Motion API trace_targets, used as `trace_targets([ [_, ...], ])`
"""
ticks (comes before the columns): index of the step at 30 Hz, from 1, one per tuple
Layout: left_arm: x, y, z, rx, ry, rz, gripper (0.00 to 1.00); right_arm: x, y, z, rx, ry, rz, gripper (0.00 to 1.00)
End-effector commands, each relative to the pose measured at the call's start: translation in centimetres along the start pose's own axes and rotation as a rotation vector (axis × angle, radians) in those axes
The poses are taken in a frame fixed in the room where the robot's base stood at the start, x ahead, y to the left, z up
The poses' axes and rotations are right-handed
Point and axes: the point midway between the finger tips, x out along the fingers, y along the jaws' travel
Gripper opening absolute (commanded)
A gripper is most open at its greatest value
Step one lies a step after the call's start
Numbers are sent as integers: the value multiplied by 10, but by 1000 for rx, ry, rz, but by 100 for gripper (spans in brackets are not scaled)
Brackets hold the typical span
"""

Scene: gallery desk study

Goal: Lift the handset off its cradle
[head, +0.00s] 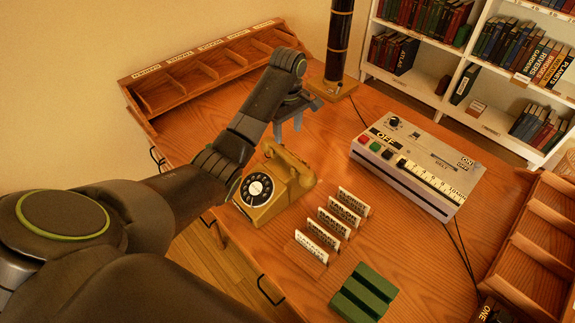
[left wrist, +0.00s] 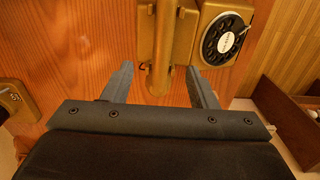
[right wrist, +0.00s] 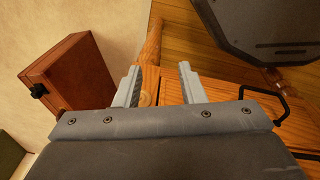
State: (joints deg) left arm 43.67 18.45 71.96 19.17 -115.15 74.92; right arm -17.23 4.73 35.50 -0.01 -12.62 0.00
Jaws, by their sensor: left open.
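A mustard-yellow desk telephone (head: 262,197) with a black rotary dial stands on the wooden desk. Its handset (head: 290,163) lies across the cradle at the far side of the dial. My left gripper (head: 289,130) is open just behind and above the handset. In the left wrist view, the handset (left wrist: 162,50) points down the picture, with its near end between the two open fingers (left wrist: 160,68). Neither finger visibly touches it; how deep they reach around it I cannot tell. My right gripper (right wrist: 158,70) is open and empty, away from the telephone.
Several upright label cards (head: 327,232) and a green block (head: 363,292) stand right of the telephone. A grey device with keys (head: 420,165) lies farther right. A dark column (head: 339,50) and a pigeonhole rack (head: 205,62) stand behind. A drawer handle (right wrist: 268,105) is near my right gripper.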

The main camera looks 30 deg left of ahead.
Motion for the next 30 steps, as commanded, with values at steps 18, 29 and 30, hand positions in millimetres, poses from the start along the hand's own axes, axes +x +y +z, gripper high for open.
trace_targets([
  [18, 82, -5, 4, -1, -3, -5, 53, 0, -4, 0, 2, 0, -5, 36],
  [29, 99, -4, 3, 1, 0, 0, 53, 0, -4, -1, 2, 1, -4, 36],
  [30, 99, -4, 3, 1, 0, 0, 53, 0, -4, -1, 2, 1, -4, 36],
])
